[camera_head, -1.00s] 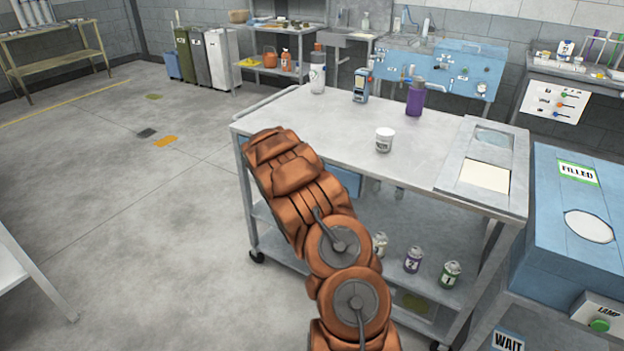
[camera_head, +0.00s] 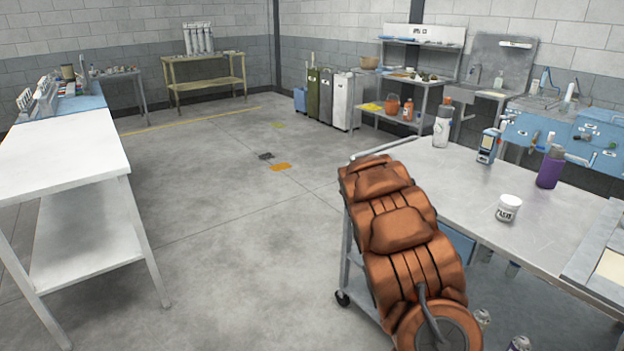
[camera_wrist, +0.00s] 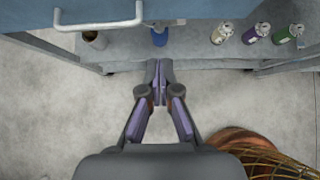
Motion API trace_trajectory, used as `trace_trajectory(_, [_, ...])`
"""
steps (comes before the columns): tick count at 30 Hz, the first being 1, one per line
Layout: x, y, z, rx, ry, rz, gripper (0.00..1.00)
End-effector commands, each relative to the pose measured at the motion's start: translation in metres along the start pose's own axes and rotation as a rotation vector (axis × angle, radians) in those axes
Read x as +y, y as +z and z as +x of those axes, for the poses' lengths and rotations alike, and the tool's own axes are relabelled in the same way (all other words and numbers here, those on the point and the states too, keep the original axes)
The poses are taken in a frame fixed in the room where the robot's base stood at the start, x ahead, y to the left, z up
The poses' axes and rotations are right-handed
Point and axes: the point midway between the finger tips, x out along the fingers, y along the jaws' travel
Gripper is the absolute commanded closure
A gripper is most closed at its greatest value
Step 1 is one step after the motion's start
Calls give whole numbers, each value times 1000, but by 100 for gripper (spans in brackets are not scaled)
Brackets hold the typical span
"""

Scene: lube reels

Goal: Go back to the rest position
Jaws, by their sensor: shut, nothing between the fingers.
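My gripper (camera_wrist: 160,92) shows in the wrist view, pointing down over the grey floor at the edge of the cart's lower shelf. Its fingertips are together with nothing between them. In the head view my orange arm stands in front of the left end of the grey cart (camera_head: 456,200); the gripper itself is hidden there. On the cart top are a white jar (camera_head: 508,208), a purple bottle (camera_head: 550,168), a handheld meter (camera_head: 488,146) and a clear bottle (camera_head: 441,127).
Several small cans, one purple-labelled (camera_wrist: 256,33), and a blue item (camera_wrist: 159,36) stand on the lower shelf. A drawer handle (camera_wrist: 98,22) juts out close by. A white table (camera_head: 65,155) stands at left. The floor (camera_head: 235,220) between is clear.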

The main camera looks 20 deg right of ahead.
Motion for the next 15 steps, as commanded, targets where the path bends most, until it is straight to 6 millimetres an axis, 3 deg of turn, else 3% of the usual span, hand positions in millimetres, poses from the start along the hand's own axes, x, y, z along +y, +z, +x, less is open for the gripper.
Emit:
trace_trajectory(5, [-2,1,-3,1,-3,13,100])
trace_trajectory(8, [-8,2,-17,6,-14,66,100])
trace_trajectory(15, [-42,-4,-83,48,-73,350,100])
